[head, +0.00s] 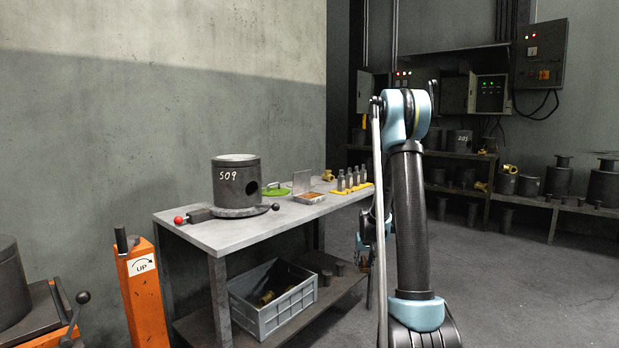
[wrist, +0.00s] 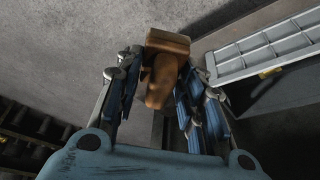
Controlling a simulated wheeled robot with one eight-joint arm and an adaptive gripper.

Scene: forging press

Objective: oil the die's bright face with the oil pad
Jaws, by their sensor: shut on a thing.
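My gripper (wrist: 163,88) is shut on an orange-brown block with a narrower lower part, which looks like the oil pad (wrist: 167,45), in the wrist view. In the head view my gripper (head: 367,258) hangs low beside the table's right end, partly hidden by my arm. A dark grey cylinder marked 509, likely the die (head: 236,184), stands upright on a round plate on the table. It has a dark round hole in its side.
A red-knobbed lever sticks out at the left. A grey crate (head: 275,312) sits on the lower shelf. Floor at right is clear.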

